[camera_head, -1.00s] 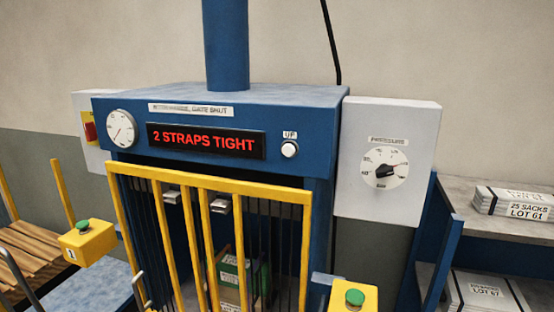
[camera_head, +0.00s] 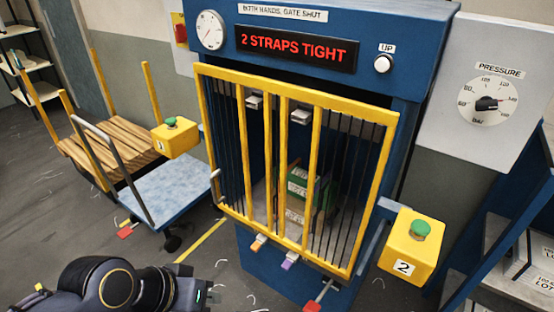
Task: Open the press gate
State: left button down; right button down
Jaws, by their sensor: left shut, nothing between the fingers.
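The press gate (camera_head: 325,92) is a yellow barred frame across the front of the blue press (camera_head: 420,40). It looks shut. A small grey handle (camera_head: 215,187) shows at its left edge. Behind the bars sits a stack with green and pale, labelled parts (camera_head: 297,188), partly hidden. The red display (camera_head: 299,48) above reads "2 STRAPS TIGHT". My left gripper (camera_head: 203,296) is low at the left, in front of and below the gate, apart from it. It is shut and empty, and the picture's bottom edge cuts it off. My right gripper is out of view.
Yellow button boxes 1 (camera_head: 176,140) and 2 (camera_head: 410,250) flank the gate. A blue-topped cart (camera_head: 165,190) and a wooden-slatted trolley (camera_head: 110,148) stand at the left. A shelf (camera_head: 500,225) stands at the right. Colored strap ends (camera_head: 290,262) poke out under the gate.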

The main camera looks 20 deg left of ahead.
aim_at(390, 119)
jog(key=j+u, duration=0.4)
jog(key=i+j+u, duration=0.15)
jog(key=j+u, duration=0.2)
jog(key=i+j+u, duration=0.2)
jog(key=j+u, duration=0.2)
